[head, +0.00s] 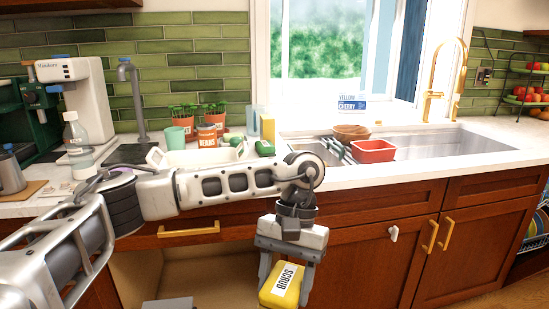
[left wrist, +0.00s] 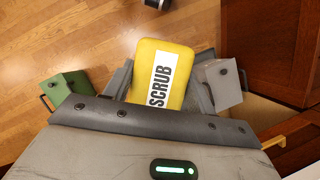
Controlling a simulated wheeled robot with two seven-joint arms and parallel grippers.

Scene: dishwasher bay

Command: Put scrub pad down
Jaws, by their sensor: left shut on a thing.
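The scrub pad (head: 271,296) is a yellow block with a white label reading SCRUB. My left gripper (head: 285,281) points down and is shut on it, one finger on each side. The pad hangs in front of the lower cabinets, below the counter edge, and its lower end is cut off by the bottom of the head view. In the left wrist view the pad (left wrist: 143,60) sits between the fingers of my left gripper (left wrist: 160,85), with wooden floor behind it. My right gripper is not in view.
The counter (head: 390,174) holds a white tub (head: 190,158), a green cup, a beans can, potted plants and a coffee machine (head: 85,105). A red basin (head: 373,150) and a wooden bowl (head: 350,131) are at the sink (head: 465,145). An open cabinet space (head: 185,265) lies below the counter.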

